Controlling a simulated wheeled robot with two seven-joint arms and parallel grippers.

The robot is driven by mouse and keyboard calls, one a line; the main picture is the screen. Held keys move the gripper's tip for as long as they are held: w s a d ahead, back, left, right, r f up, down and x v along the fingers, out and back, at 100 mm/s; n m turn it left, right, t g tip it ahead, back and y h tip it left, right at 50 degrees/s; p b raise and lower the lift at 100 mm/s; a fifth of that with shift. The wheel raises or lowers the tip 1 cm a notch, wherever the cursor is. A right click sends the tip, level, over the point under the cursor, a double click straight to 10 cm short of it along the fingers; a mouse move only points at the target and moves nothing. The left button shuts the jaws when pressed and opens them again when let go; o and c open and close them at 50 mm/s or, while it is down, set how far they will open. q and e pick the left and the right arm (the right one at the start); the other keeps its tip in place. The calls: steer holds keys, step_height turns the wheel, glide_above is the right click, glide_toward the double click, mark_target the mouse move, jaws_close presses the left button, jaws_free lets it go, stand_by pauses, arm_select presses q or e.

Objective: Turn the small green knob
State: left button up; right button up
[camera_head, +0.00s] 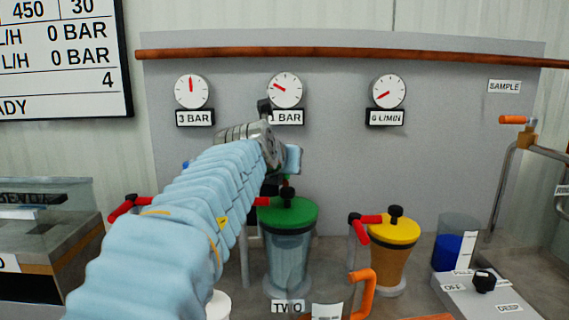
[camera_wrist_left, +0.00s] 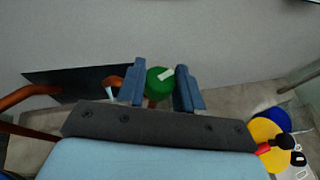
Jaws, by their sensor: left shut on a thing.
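The small green knob (camera_wrist_left: 155,84), round with a white mark on top, sits between the two blue fingers of my left gripper (camera_wrist_left: 160,88) in the left wrist view. The fingers are shut on it. In the head view my left arm comes in from the left, and my left gripper (camera_head: 285,160) is above the green-lidded vessel. The arm and gripper hide nearly all of the knob there. My right gripper is in neither view.
A clear vessel with a large green lid (camera_head: 288,214) stands below, labelled TWO. A yellow-lidded vessel (camera_head: 394,231) and a container of blue liquid (camera_head: 449,250) stand to the right. Three dials hang on the grey panel (camera_head: 450,150) behind. An orange handle (camera_head: 363,288) rises in front.

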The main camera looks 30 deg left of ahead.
arm_select(q)
steer(key=shift+r, duration=0.2)
steer(key=o, duration=1)
steer(key=shift+w+f, duration=0.1)
steer(key=shift+f, duration=0.05)
steer(key=shift+o, duration=0.2)
steer(key=v, duration=1.3)
steer(key=shift+s+d+b, duration=0.2)
steer(key=shift+s+b, duration=0.1)
steer(key=shift+s, duration=0.1)
steer(key=shift+c, duration=0.2)
